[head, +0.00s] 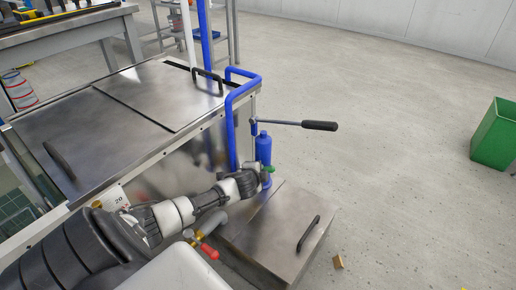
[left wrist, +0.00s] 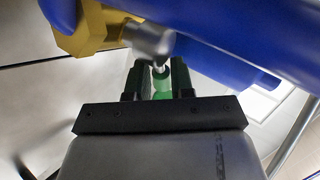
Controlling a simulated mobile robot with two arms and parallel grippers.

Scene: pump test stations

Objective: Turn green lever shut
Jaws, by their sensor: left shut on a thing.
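The green lever (left wrist: 162,86) shows between the two black fingers of my left gripper (left wrist: 157,75) in the left wrist view. The gripper is shut on it. A metal stem and a brass-coloured fitting (left wrist: 92,28) sit just beyond, beside a thick blue pipe (left wrist: 235,35). In the head view my left gripper (head: 262,174) reaches the foot of the blue cylinder (head: 264,148), and a small green end of the lever (head: 269,168) shows there. My arm and gripper hide most of the lever and its valve. My right gripper is not in view.
A red-handled lever (head: 209,252) sits below my left arm. A black-handled pump bar (head: 318,125) sticks out to the right above the cylinder. The steel-topped tank (head: 165,92) and a low steel lid (head: 275,225) flank the arm. Floor on the right is open before a green bin (head: 494,137).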

